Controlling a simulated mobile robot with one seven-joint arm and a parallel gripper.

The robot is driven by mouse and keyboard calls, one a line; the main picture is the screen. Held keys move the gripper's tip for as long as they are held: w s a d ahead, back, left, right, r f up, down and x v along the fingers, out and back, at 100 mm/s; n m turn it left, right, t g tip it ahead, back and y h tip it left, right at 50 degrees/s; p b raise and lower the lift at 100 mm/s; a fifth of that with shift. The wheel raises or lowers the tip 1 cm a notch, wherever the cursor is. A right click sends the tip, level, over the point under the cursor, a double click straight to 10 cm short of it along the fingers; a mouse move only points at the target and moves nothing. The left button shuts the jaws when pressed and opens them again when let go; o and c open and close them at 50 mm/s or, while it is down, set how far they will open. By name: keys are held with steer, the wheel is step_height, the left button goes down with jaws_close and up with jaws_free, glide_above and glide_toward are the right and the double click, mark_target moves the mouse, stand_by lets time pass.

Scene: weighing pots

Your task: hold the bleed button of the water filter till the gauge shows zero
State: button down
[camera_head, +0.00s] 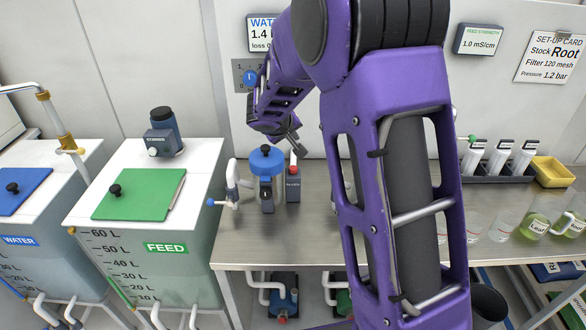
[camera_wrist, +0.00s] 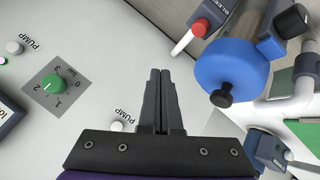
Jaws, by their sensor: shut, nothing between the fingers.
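The water filter stands on the steel bench, with a round blue cap (camera_head: 265,163) and black knob; the cap is also in the wrist view (camera_wrist: 230,72). Right beside it is a dark post (camera_head: 293,188) with small white lettering and a red button (camera_head: 293,169) at its top. In the wrist view the red button (camera_wrist: 200,27) has a white part at one end. The wall display (camera_head: 261,34) reads WATER and 1.4; my arm covers its right part. My gripper (camera_head: 297,146) is above and behind the post. Its fingers (camera_wrist: 160,72) are shut together, empty, apart from the button.
A dial with a blue knob (camera_head: 249,78) is on the wall. A dial with a green knob (camera_wrist: 53,84) shows in the wrist view. White piping (camera_head: 232,185) stands left of the filter. The green-lidded FEED tank (camera_head: 170,246) is further left. My arm hides the bench's middle.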

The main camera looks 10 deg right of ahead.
steer(key=b, duration=0.3)
glide_above(293, 170)
step_height(293, 170, down, 6)
steer(key=shift+r, duration=0.1)
steer(key=shift+f+b, duration=0.75)
steer(key=shift+b, duration=0.5)
steer(key=shift+f+b, duration=0.25)
steer(key=shift+b, duration=0.15)
stand_by(0.5)
steer(key=shift+f+b, duration=0.2)
steer(key=shift+b, duration=0.25)
steer(key=shift+f+b, duration=0.5)
steer(key=shift+b, duration=0.2)
stand_by(1.7)
stand_by(1.4)
steer(key=shift+r+p, duration=0.45)
steer(key=shift+r, duration=0.55)
